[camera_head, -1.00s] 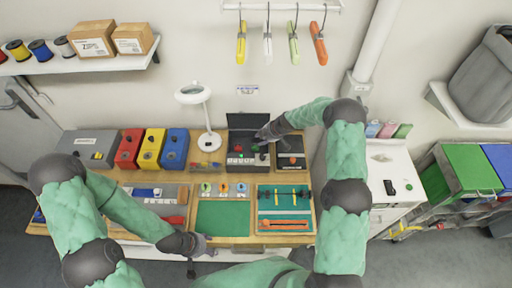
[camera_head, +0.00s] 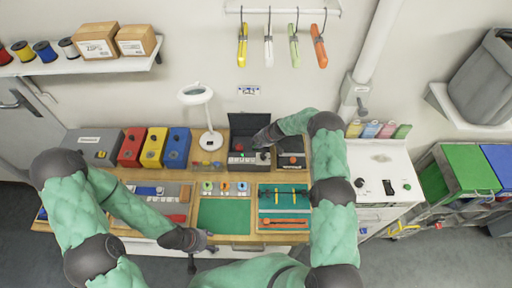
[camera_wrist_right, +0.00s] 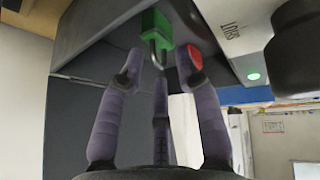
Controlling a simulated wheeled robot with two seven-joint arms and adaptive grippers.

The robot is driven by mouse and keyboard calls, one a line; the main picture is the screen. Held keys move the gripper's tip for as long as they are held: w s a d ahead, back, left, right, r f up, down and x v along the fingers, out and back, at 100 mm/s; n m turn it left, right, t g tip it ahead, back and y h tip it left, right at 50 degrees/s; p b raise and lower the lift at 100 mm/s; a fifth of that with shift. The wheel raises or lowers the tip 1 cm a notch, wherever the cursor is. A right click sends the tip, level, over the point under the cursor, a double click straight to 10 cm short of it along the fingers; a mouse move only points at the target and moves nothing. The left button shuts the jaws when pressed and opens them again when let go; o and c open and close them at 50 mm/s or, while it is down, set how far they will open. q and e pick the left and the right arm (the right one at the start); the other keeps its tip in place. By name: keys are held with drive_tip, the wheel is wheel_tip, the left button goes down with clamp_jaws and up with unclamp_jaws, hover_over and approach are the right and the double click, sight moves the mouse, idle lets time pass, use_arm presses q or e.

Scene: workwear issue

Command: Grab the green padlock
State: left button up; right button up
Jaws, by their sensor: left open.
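The green padlock (camera_wrist_right: 155,27) shows in the right wrist view at the top middle, its metal shackle toward me. My right gripper (camera_wrist_right: 161,62) is open, with its purple-grey fingers spread on both sides of the shackle; I cannot tell whether they touch it. In the head view my right gripper (camera_head: 262,140) is over the open dark case (camera_head: 248,124) at the back of the bench, and the padlock cannot be made out there. My left gripper (camera_head: 203,240) is open and empty at the bench's front edge.
A red round item (camera_wrist_right: 195,56) is close beside the right finger. A lamp (camera_head: 208,125) and a blue box (camera_head: 176,147) stand left of the case. A green mat (camera_head: 224,215) and a tool tray (camera_head: 284,232) lie in front.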

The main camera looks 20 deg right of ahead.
clamp_jaws()
drive_tip(key=shift+w+r, duration=0.1)
idle(0.4)
drive_tip(key=shift+r, duration=0.55)
drive_tip(key=s+a+r+b, duration=0.3)
drive_tip(key=s+r+b, duration=0.3)
drive_tip(key=s+r, duration=0.5)
drive_tip(key=shift+s+r+b, duration=0.3)
drive_tip(key=shift+s, duration=1.1)
